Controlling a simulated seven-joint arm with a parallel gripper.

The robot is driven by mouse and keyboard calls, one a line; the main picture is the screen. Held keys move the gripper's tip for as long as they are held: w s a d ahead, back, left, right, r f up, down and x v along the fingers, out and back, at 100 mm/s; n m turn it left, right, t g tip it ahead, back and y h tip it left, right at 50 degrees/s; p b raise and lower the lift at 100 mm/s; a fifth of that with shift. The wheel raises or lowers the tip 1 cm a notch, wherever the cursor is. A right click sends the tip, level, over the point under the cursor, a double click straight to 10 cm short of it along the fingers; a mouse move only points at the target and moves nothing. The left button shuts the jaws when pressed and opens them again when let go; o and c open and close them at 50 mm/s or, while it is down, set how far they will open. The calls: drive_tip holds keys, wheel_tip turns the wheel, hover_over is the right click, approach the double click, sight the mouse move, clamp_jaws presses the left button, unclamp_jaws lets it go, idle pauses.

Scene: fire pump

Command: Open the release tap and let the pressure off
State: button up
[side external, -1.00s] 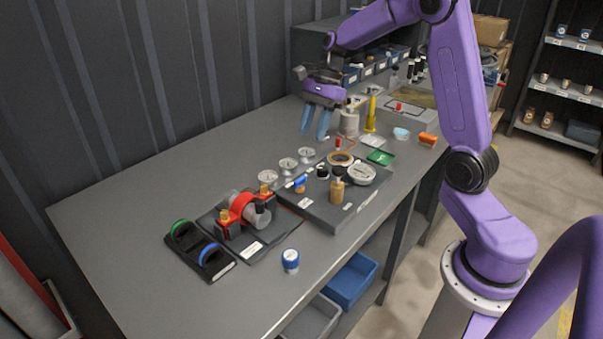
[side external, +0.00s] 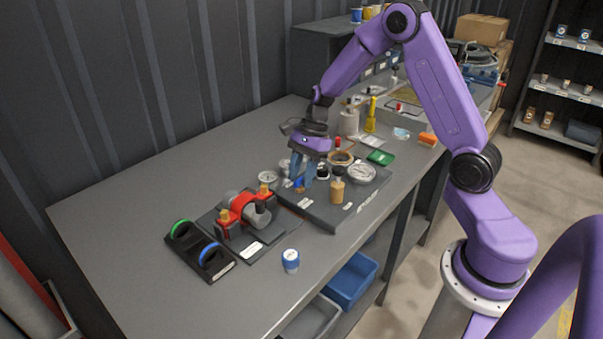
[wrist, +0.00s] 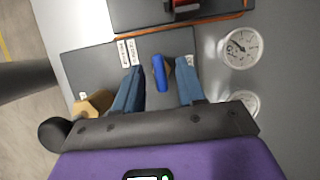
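The release tap shows as a small blue lever (wrist: 159,73) on a brass-coloured body, mounted on a grey panel (wrist: 88,62). In the side view the tap (side external: 299,184) is partly hidden by my fingers at the panel's left part. My gripper (side external: 303,176) points down over it with blue fingers apart. In the wrist view my gripper (wrist: 160,68) is open, and the lever lies between the two fingertips, with a gap on each side. Whether the fingertips are level with the lever or just above it I cannot tell.
Round gauges (wrist: 240,47) stand along the panel's edge. A brass-topped post (side external: 337,190) and a round dial (side external: 361,174) are close right of my gripper. A red pump unit (side external: 243,208) stands left. A blue-white jar (side external: 290,261) stands in front. The table's left part is clear.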

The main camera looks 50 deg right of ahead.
clamp_jaws()
